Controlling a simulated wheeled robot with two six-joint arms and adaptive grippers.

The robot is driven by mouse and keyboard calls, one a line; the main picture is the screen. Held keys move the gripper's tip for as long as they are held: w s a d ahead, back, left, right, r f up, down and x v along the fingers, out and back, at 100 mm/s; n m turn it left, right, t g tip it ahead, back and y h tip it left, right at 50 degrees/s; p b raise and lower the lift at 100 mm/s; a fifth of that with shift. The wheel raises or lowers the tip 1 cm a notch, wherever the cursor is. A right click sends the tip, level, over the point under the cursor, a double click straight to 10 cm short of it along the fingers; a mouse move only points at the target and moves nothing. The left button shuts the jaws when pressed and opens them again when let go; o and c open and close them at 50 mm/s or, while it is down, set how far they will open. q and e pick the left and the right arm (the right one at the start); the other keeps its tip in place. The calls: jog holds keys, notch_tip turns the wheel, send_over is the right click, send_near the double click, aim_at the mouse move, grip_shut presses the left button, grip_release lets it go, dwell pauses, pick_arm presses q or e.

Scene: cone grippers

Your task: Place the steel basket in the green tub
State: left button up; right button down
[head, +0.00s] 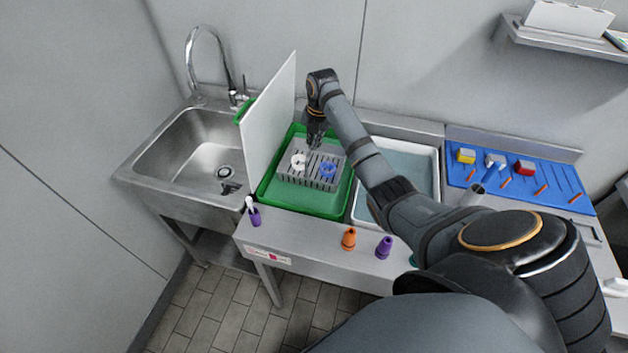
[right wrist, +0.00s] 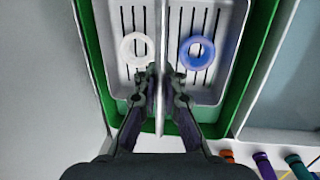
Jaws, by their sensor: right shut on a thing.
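The steel basket (head: 308,186) is a grey slotted tray with a white ring and a blue ring in it. In the head view it is within the outline of the green tub (head: 318,208); I cannot tell whether it rests on the bottom. My right gripper (head: 315,143) points down at the basket's back part. In the right wrist view my right gripper (right wrist: 160,82) is shut on the thin upright middle piece of the basket (right wrist: 237,30), between the rings. The green tub (right wrist: 262,50) surrounds much of the basket there. My left gripper is not in view.
A white upright panel (head: 268,122) stands along the tub's left side, beside a steel sink (head: 190,145). A white basin (head: 412,160) of water is right of the tub. An orange cone (head: 349,239) and purple cone (head: 384,247) stand at the front edge. A blue mat (head: 540,185) holds coloured blocks.

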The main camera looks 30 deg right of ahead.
send_over(313, 168)
jog(key=f, duration=0.2)
jog(key=f+p, duration=0.1)
jog(key=f, duration=0.2)
jog(key=shift+s+f, duration=0.2)
jog(key=shift+f, duration=0.1)
notch_tip(313, 168, down, 3)
jog(key=shift+f, duration=0.3)
jog(key=c, duration=1.5)
grip_release()
jog(key=shift+s, duration=0.1)
jog(key=shift+o, duration=0.2)
notch_tip(313, 168, up, 12)
jog(key=s, duration=0.2)
jog(key=shift+b, duration=0.4)
